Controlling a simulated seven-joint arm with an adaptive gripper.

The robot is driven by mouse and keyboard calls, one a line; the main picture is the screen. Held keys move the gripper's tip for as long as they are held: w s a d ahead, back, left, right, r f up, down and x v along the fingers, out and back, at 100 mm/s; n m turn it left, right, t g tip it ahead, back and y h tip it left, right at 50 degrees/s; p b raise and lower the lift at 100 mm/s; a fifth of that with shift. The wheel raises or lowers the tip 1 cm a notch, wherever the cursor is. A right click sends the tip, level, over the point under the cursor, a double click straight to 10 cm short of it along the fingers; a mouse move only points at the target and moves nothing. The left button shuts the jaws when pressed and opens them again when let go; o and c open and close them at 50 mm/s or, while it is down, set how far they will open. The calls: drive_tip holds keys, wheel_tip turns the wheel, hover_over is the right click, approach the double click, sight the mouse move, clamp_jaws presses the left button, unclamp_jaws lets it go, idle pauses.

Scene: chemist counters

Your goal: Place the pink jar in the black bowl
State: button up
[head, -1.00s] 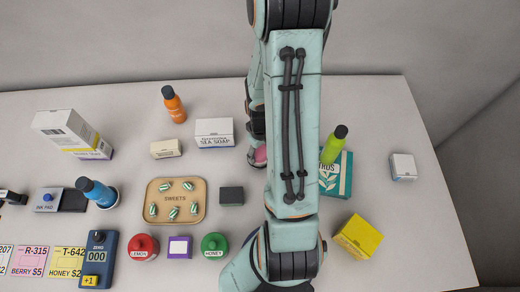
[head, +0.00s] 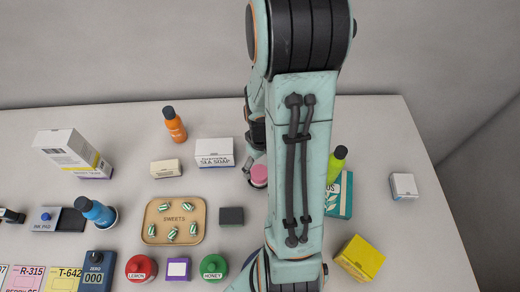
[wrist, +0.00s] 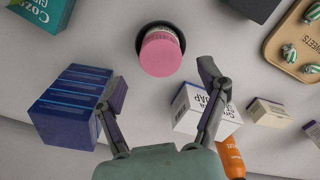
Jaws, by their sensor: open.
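The pink jar (wrist: 161,54), with a pink lid and a pale labelled body, stands in the black bowl (wrist: 139,37) at the top middle of the wrist view. The bowl's dark rim shows around its far side. The pink lid also shows in the head view (head: 259,175), just left of my arm. My gripper (wrist: 163,84) is open and empty. Its fingers are spread wide on either side, back from the jar and apart from it. In the head view the bowl is mostly hidden by my arm and the jar.
A white soap box (head: 214,152) stands left of my gripper, and a blue box (wrist: 75,103) is near its other finger. A dark small box (head: 231,216) and the sweets tray (head: 148,233) lie nearby. A green bottle (head: 337,163) is right of my arm.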

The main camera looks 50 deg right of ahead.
wheel_tip(320, 180, up, 8)
drive_tip(key=s+a+r+n, duration=0.1)
drive_tip(key=s+a+r, duration=0.3)
drive_tip(key=a, duration=0.5)
drive_tip(key=s+a+r+n, duration=0.1)
drive_tip(key=s+a+r, duration=0.2)
drive_tip(key=a, duration=0.6)
drive_tip(key=shift+s+r+y, duration=0.35)
drive_tip(key=shift+r+y, duration=0.05)
drive_tip(key=shift+r, duration=0.05)
drive_tip(key=shift+d, duration=0.1)
